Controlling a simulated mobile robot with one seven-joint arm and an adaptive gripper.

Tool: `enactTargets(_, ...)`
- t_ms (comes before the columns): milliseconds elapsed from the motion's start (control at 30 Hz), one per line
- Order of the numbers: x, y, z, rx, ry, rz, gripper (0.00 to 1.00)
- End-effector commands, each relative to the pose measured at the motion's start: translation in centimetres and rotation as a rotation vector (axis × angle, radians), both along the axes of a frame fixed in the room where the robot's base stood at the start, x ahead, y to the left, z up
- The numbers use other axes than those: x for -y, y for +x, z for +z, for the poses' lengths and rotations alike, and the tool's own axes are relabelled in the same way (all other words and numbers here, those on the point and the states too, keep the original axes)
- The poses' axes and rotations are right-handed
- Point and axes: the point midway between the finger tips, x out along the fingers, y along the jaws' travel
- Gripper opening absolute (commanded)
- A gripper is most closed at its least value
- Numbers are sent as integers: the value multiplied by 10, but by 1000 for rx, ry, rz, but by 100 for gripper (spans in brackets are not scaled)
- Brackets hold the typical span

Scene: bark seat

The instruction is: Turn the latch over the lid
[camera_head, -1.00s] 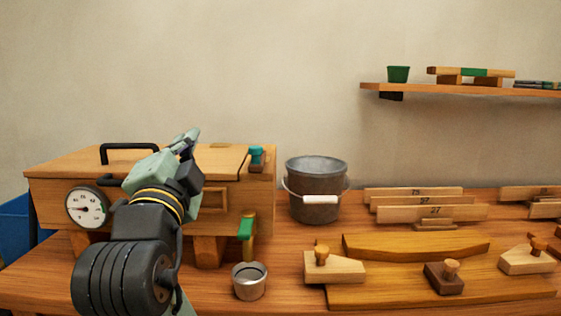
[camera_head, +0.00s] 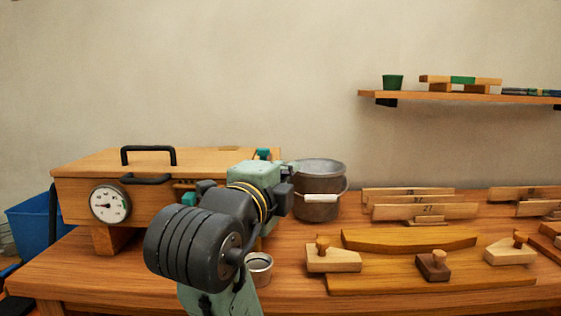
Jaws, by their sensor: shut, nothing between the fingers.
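The wooden box (camera_head: 75,187) stands at the left of the bench with its flat lid (camera_head: 100,160) down. A black handle (camera_head: 148,150) is on the lid. A small teal piece, which looks like the latch (camera_head: 263,153), shows at the lid's right end. My wrist covers its lower part, so I cannot tell how it is turned. My gripper (camera_head: 285,180) is shut and empty in front of the box's right end. Its fingertips are mostly hidden behind my wrist, so contact with the latch cannot be told.
A round dial (camera_head: 109,203) is on the box front. A grey bucket (camera_head: 319,190) stands right of my gripper. A metal cup (camera_head: 259,268) is partly behind my arm. Wooden blocks with knobs (camera_head: 333,258) and numbered boards (camera_head: 425,212) fill the bench's right side.

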Motion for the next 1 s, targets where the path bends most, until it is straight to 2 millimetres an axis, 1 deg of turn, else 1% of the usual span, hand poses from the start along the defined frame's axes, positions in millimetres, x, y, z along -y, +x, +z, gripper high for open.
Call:
enactTargets(167,9,21,0,-6,-1,-4,0)
enactTargets(400,26,70,1,-7,-2,-4,0)
enactTargets(533,35,94,1,-5,-2,-4,0)
enactTargets(600,19,93,3,-2,-5,3,0)
enactTargets(700,6,93,2,-1,-4,1,0)
enactTargets(833,-4,93,0,-3,-2,0,0)
enactTargets(1000,-8,92,-1,-1,-1,0,0)
